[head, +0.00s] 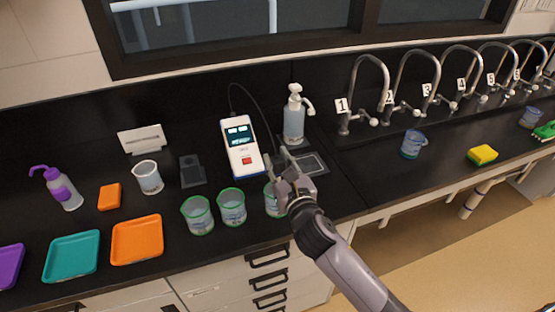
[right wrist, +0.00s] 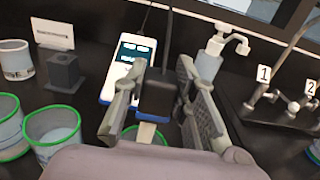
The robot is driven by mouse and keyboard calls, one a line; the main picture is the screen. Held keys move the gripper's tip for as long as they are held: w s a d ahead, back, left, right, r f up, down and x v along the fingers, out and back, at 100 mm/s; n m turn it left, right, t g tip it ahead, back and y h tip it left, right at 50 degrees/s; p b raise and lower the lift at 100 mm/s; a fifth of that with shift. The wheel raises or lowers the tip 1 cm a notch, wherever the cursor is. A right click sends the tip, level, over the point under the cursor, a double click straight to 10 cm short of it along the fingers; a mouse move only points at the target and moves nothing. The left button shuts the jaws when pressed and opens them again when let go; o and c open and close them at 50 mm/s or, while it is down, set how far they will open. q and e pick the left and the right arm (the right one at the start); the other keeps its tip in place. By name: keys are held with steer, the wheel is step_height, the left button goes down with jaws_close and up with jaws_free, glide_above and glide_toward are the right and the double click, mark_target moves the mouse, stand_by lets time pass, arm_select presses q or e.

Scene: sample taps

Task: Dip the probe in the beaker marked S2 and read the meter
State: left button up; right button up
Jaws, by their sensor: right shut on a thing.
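My right gripper (head: 283,160) is above the rightmost of three green-rimmed beakers (head: 275,200). In the right wrist view, its fingers (right wrist: 160,72) are shut on the dark probe (right wrist: 157,96), whose pale tip points down over a green rim (right wrist: 158,136). I cannot tell whether the tip is inside that beaker. The left beaker (head: 197,217) and middle beaker (head: 232,208) stand beside it; their marks are too small to read. The white and blue meter (head: 240,147) stands behind them with its screen lit, its reading illegible. A thin black cable rises behind the meter. My left gripper is out of view.
A white pump bottle (head: 294,118) stands behind my right gripper, by a grey-framed pad (head: 310,163). Left are a dark holder block (head: 192,171), a clear beaker (head: 148,178), an orange tray (head: 137,241) and a teal tray (head: 71,257). Numbered taps (head: 368,90) line the right.

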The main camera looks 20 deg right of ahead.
mark_target(280, 175)
steer(key=shift+f+b, duration=0.85)
steer(key=shift+f, duration=0.65)
stand_by(1.1)
step_height(280, 175, up, 10)
steer(key=p, duration=1)
steer(key=shift+f, duration=0.25)
step_height(280, 175, up, 3)
steer(key=p, duration=0.4)
steer(key=shift+r, duration=0.1)
stand_by(0.4)
